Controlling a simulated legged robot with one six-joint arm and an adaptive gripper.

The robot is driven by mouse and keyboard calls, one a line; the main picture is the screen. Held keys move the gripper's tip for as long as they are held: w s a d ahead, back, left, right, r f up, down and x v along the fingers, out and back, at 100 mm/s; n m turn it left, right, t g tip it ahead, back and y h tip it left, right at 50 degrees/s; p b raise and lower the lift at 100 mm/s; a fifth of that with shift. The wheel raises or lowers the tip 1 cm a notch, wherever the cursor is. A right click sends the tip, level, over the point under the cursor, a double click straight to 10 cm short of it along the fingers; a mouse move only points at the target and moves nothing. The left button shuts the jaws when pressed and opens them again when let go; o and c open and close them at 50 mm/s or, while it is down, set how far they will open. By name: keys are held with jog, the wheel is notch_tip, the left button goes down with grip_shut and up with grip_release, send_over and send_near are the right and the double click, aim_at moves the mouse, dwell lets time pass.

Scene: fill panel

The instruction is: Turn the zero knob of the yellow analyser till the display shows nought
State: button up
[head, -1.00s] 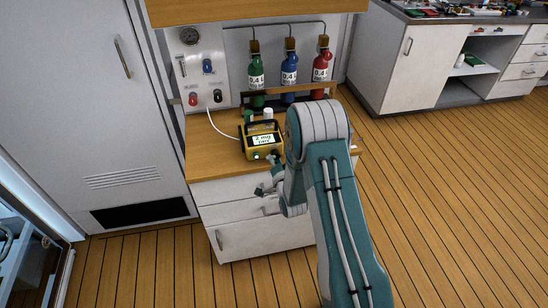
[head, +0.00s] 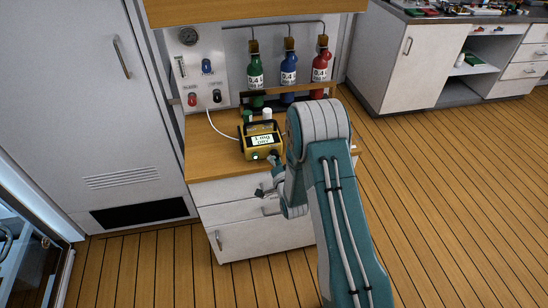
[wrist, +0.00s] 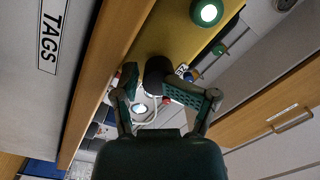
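The yellow analyser (head: 247,153) stands on the wooden counter, and its display (head: 262,141) appears to read 1 mg in small text. In the wrist view its yellow front (wrist: 178,32) fills the top middle. The dark zero knob (wrist: 156,72) sticks out from it beside a partly hidden label.
Green (head: 255,72), blue (head: 289,72) and red (head: 321,70) bottles stand behind a wooden rail. A gauge panel (head: 206,83) is at the back left, with a white tube running toward the analyser. Drawers (head: 240,190) lie below the counter. The floor at right is clear.

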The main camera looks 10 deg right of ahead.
jog(key=s, duration=1.2)
jog(key=shift+d+r, duration=0.2)
jog(key=shift+d, duration=0.2)
dwell(0.6)
jog(key=shift+r, duration=0.1)
notch_tip(320, 180, up, 10)
dwell(0.8)
jog(key=shift+f, duration=0.2)
